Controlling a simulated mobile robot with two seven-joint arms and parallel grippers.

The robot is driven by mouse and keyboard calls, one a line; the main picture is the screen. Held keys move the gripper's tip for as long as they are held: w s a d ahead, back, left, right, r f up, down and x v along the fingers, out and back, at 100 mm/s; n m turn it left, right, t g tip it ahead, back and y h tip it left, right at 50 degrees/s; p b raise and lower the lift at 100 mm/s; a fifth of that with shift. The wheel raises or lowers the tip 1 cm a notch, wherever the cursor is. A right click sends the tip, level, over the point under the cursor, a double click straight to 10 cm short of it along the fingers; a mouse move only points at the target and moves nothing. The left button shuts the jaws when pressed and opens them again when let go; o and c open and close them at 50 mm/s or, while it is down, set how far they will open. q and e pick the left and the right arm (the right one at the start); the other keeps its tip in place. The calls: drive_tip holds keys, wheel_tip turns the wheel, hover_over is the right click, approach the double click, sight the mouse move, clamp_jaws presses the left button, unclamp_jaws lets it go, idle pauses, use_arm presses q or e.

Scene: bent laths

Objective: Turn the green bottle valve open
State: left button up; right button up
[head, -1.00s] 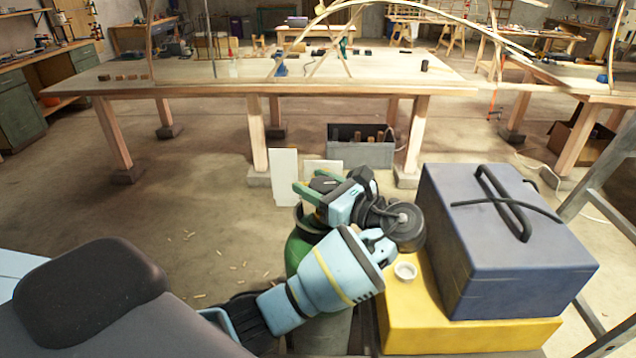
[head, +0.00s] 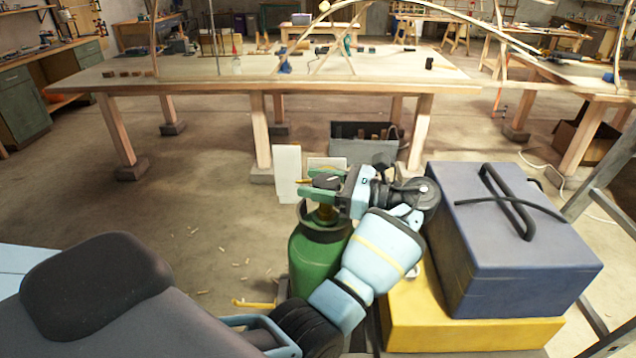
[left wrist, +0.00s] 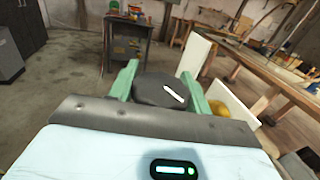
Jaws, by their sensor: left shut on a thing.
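The green bottle (head: 314,262) stands upright in front of me, in the lower middle of the head view. Its valve is a dark round knob with a white stripe (left wrist: 158,90) in the left wrist view. The stripe slants from upper left to lower right. My left gripper (head: 322,184) is at the top of the bottle, shut on the knob with one green finger on each side. My left forearm covers part of the bottle's right side. My right gripper is in neither view.
A blue case with a black handle (head: 520,262) stands on a yellow box (head: 470,334), close to the right of my left arm. White panels (head: 287,172) and a grey crate (head: 362,149) are behind the bottle. A long wooden table (head: 200,89) lies beyond. Open floor lies left of the bottle.

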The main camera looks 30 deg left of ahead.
use_arm(q)
drive_tip(key=shift+r, duration=0.1)
drive_tip(key=o, duration=1)
drive_tip(key=shift+c, duration=0.2)
